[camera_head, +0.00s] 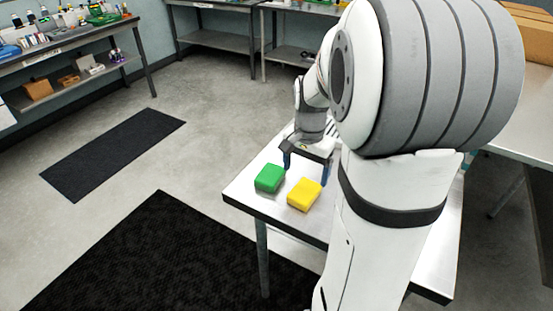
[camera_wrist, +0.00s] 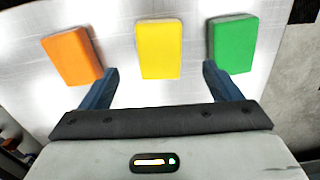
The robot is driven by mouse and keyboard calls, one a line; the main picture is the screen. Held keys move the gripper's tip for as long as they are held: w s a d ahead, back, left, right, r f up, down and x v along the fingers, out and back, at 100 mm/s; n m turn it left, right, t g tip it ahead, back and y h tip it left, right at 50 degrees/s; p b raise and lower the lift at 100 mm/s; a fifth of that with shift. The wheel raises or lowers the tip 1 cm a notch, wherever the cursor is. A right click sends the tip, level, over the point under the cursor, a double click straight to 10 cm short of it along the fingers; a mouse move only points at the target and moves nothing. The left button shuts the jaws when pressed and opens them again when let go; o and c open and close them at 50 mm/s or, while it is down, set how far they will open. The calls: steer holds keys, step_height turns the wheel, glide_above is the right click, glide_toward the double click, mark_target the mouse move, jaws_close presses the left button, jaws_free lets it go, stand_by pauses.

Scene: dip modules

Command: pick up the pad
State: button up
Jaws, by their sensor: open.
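Three block-like pads show in the wrist view: an orange pad (camera_wrist: 72,56) at left, a yellow pad (camera_wrist: 159,48) in the middle and a green pad (camera_wrist: 234,43) at right. The head view shows the green pad (camera_head: 269,178) and the yellow pad (camera_head: 304,194) on a small metal table (camera_head: 240,194); the orange one is hidden there behind my arm. My gripper (camera_wrist: 160,70) is open and empty. Its fingers lie either side of the yellow pad in the wrist view. In the head view my gripper (camera_head: 306,171) is just behind the green and yellow pads.
The pads stand apart with narrow gaps between them. Black mats (camera_head: 115,152) lie on the floor left of the table. A cluttered workbench (camera_head: 70,38) stands at the far left, and another table (camera_head: 525,130) is at the right. My arm covers much of the small table.

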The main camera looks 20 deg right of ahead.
mark_target(305, 190)
steer(key=shift+w+d+f, duration=0.15)
steer(key=shift+d+f, duration=0.1)
steer(key=shift+d, duration=0.05)
steer(key=shift+m, duration=0.3)
step_height(305, 190, down, 8)
steer(key=shift+r+p, duration=0.2)
steer(key=shift+p, duration=0.1)
steer(key=shift+c, duration=0.6)
steer(key=c, duration=0.9)
